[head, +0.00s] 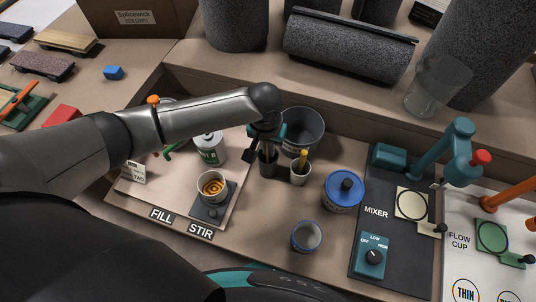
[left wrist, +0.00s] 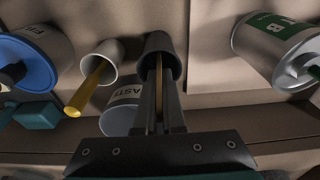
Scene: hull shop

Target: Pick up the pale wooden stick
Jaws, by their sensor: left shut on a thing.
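The pale wooden stick (left wrist: 159,76) stands in a dark grey cup (left wrist: 160,45); its lower end is hidden inside the cup. My left gripper (left wrist: 160,112) is shut on the stick, with a finger on each side of it, just above the cup's mouth. In the head view my left gripper (head: 266,146) points down over the same dark cup (head: 267,168), and little of the stick shows there. My right gripper is not in view.
A white cup with a yellow-handled tool (head: 303,158) stands just right of the dark cup. A grey waste bin (head: 305,118) is behind. A blue-lidded tin (head: 343,192), a blue-rimmed cup (head: 306,237), a green-labelled tin (head: 208,150) and a cup with brown swirls (head: 213,187) stand nearby.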

